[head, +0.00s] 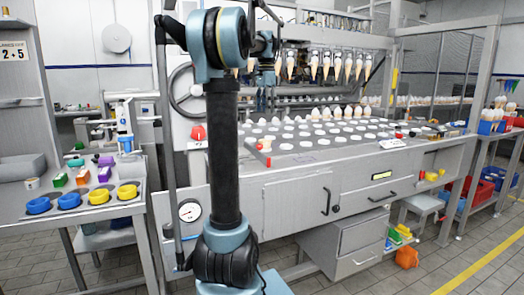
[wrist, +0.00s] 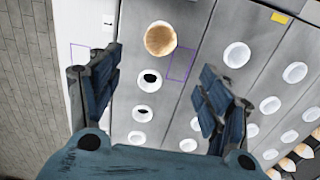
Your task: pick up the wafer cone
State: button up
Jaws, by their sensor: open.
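A tan wafer cone (wrist: 160,38) shows in the wrist view as a round, open-looking rim on the grey plate (wrist: 190,100), in line with a row of white-rimmed holes. My gripper (wrist: 161,62) is open, with one blue finger on the left and one on the right. I cannot tell the height of the fingers above the plate. In the head view my arm stands in front of the machine and I cannot make out this cone.
White-rimmed holes (wrist: 237,54) fill the plate; several tan cones (wrist: 303,150) stand at lower right in the wrist view. In the head view a row of cones (head: 313,67) hangs above the plate. A side table (head: 90,211) with coloured rings stands left; tiled floor lies in front.

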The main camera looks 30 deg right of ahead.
aim_at(265, 140)
notch_tip(265, 140, down, 15)
jog(key=shift+a+f, duration=0.1)
jog(key=c, duration=0.9)
